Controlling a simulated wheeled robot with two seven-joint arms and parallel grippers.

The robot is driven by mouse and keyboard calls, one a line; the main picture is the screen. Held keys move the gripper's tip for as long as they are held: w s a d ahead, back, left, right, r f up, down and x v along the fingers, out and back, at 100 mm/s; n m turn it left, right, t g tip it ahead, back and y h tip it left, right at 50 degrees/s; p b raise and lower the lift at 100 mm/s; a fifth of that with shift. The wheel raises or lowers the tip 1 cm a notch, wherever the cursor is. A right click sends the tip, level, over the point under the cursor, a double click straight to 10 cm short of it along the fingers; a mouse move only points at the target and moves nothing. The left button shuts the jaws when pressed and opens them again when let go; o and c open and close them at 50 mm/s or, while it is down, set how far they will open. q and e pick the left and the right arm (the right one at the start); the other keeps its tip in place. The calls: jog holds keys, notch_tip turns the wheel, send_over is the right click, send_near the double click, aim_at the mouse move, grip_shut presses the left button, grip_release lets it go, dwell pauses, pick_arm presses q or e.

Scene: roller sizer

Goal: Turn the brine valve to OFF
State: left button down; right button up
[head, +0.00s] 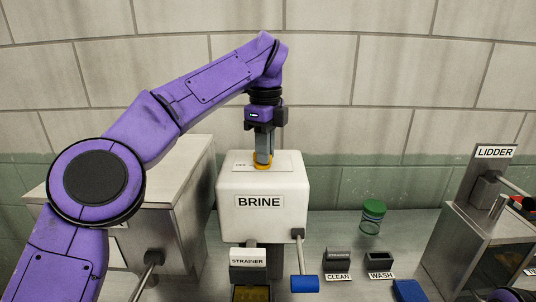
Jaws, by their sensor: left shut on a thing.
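The white brine box (285,222) stands in the middle of the bench with a black-on-white BRINE label on its front. A yellow-orange valve handle (262,166) is on its top, over a pale plate (280,163) with small lettering that I cannot read. My left gripper (264,157) points straight down from above and is shut on the valve handle. The fingers hide much of the handle, so I cannot tell which mark it points to. My right gripper is not in view.
A lever with a blue grip (305,284) hangs at the box's lower right. The STRAINER block (247,274) is in front. The metal LIDDER machine (462,235) is far right.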

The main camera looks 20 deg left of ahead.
pick_arm(q)
jog(key=shift+w+a+f+n+b, duration=0.15)
jog(key=shift+n+b, duration=0.15)
jog(key=shift+n, duration=0.65)
jog(key=shift+d+f+n+b, duration=0.1)
jog(key=shift+n+b, duration=0.15)
jog(key=shift+n, duration=0.7)
jog(key=c, duration=1.1)
grip_release()
jog(key=shift+a, duration=0.15)
jog(key=shift+c, duration=0.2)
jog(key=shift+a, duration=0.25)
notch_tip(320, 180, up, 11)
jog(key=p, duration=0.8)
jog(key=shift+p, duration=0.4)
jog(key=shift+f, duration=0.15)
